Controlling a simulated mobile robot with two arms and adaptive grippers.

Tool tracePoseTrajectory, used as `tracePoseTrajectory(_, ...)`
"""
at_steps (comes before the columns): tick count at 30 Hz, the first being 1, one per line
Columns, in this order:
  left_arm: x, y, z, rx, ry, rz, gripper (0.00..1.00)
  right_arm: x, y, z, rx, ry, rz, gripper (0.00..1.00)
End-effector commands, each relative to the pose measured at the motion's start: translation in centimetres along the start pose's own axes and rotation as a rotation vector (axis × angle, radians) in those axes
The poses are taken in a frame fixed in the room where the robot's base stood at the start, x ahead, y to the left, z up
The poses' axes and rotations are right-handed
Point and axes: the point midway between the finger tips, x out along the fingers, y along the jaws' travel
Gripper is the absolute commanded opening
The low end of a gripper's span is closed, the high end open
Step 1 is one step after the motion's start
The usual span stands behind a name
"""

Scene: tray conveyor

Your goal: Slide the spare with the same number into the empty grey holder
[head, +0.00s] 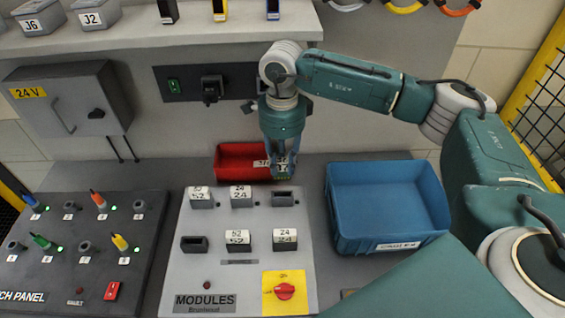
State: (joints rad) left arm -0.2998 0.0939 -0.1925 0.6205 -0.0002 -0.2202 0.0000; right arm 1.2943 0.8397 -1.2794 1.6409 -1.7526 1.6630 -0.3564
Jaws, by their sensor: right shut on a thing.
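The module panel (220,276) stands in the middle of the head view. Two of its dark holders show empty slots: the upper right holder (285,198) and the lower left holder (194,243). Numbered modules fill the others: the upper left module (201,192), too small to read surely, a 24 module (240,191), a 52 module (237,237) and another 24 module (285,235). My right gripper (281,170) points down at the right end of the red bin (228,167), shut on a white-labelled module whose number I cannot read. My left gripper is out of view.
A blue bin (375,174) stands to the right of the panel. A yellow plate with a red knob (285,292) is at the panel's front. A grey 24 V box (68,98) hangs on the wall.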

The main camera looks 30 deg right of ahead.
Motion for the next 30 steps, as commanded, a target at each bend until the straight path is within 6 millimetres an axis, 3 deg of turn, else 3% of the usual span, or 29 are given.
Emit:
tracePoseTrajectory(7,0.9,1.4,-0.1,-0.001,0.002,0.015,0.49,0.3,0.0,-0.1,0.001,0.000,0.000,0.00)
tracePoseTrajectory(12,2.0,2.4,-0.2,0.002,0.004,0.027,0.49,1.7,0.0,-0.1,0.001,0.000,0.000,0.00)
tracePoseTrajectory(22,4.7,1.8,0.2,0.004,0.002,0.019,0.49,4.9,0.0,0.0,0.001,0.000,0.000,0.00)
tracePoseTrajectory(30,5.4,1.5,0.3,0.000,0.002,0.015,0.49,5.8,0.0,0.0,0.001,-0.001,0.000,0.00)
